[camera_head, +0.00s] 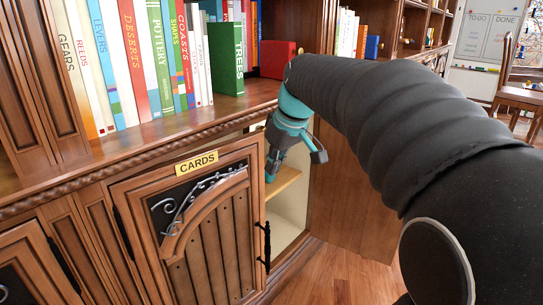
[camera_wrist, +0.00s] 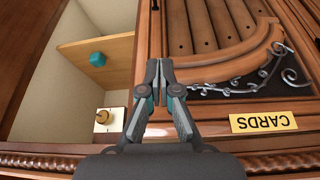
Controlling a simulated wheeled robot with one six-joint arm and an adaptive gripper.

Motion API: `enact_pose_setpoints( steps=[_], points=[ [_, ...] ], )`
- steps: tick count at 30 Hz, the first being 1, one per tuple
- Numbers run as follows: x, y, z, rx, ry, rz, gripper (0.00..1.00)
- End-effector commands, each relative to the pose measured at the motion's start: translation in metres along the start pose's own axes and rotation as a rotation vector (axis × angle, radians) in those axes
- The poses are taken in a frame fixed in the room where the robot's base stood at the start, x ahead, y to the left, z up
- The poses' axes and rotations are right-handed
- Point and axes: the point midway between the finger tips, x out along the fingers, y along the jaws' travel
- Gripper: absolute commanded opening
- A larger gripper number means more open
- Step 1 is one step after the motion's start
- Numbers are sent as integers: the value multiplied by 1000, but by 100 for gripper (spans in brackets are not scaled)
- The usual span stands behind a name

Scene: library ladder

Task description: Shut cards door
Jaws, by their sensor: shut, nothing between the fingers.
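The cards door (camera_head: 205,235) is a wooden panel with a yellow CARDS label (camera_head: 197,162), black hinges at its left and a black handle (camera_head: 264,246) at its right edge. It stands partly open, with the cabinet inside showing to its right. In the wrist view the door (camera_wrist: 208,35) fills the upper right, its label upside down. My gripper (camera_head: 271,176) is shut and empty, at the opening beside the door's upper free edge. In the wrist view my gripper (camera_wrist: 159,66) lies over that edge; I cannot tell whether it touches.
Books, a green TREES book (camera_head: 227,60) and a red box (camera_head: 277,60) stand on the ledge above. Floor is clear at front right.

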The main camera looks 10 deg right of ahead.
Motion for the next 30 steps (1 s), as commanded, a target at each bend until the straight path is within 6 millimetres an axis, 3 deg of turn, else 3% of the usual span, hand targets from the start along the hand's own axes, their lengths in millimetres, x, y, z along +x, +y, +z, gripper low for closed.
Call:
enact_pose_setpoints(
  steps=[8, 16, 30],
  points=[
    [53, -1, 0, 0, -2, -2, 0],
    [61, 0, -32, -1, 0, 0, 0],
    [62, 0, -38, 0, 1, 0, 0]
  ],
)
